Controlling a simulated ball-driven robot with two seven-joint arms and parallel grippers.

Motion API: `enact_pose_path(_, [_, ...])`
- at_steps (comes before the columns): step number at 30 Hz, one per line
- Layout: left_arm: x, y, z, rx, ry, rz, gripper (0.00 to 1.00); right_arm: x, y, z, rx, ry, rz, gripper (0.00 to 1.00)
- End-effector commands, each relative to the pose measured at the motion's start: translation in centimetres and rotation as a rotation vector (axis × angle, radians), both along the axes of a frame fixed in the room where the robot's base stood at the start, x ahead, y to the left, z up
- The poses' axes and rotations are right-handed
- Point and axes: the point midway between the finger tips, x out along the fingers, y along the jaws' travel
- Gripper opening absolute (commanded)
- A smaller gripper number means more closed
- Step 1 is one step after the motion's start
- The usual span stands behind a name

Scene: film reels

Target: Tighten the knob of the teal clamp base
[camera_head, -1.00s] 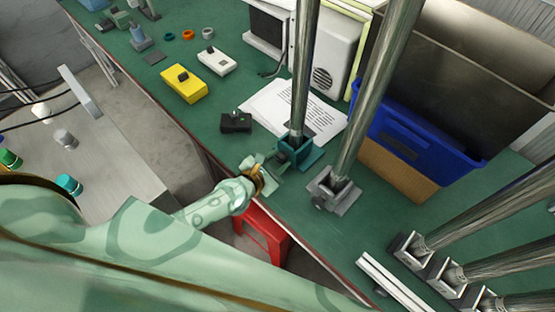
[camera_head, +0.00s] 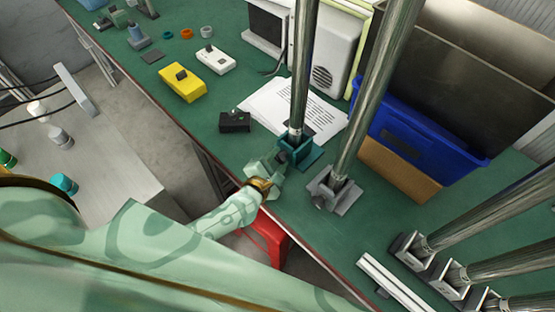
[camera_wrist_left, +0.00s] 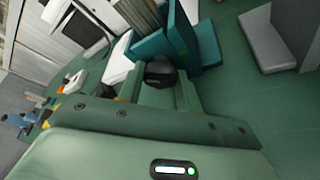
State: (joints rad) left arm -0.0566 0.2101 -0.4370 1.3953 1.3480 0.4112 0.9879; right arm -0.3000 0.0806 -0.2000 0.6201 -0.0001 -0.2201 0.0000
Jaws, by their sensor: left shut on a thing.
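The teal clamp base (camera_head: 310,156) stands on the green bench and holds an upright metal pole (camera_head: 301,75). In the left wrist view the teal base (camera_wrist_left: 205,45) fills the upper middle. Its dark round knob (camera_wrist_left: 160,73) faces my wrist camera. My left gripper (camera_head: 279,161) reaches in from the left and is shut on the knob, with a finger on either side of it in the wrist view. The knob is mostly hidden by the gripper in the head view. My right gripper is in neither view.
A grey clamp base (camera_head: 335,192) with a second pole stands close to the right. A black box (camera_head: 235,122) and papers (camera_head: 270,98) lie nearby. A blue bin (camera_head: 415,135) stands behind. Several more poled clamps are at lower right.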

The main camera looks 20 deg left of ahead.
Motion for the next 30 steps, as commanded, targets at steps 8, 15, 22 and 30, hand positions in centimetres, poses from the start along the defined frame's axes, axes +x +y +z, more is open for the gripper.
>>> enact_pose_path(8, [-0.1, 0.0, -0.1, 0.001, 0.001, 0.000, 0.12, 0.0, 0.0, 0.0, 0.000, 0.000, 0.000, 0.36])
enact_pose_path(15, [-0.1, 0.0, -0.1, 0.001, 0.001, 0.000, 0.57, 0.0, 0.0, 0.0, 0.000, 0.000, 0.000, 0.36])
enact_pose_path(22, [-0.3, 0.0, 0.0, 0.001, 0.001, 0.000, 0.57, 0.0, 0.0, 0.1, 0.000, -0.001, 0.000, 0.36])
enact_pose_path(30, [-5.2, 0.3, 1.5, 0.001, 0.004, -0.001, 0.57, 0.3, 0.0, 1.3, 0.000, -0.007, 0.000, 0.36])
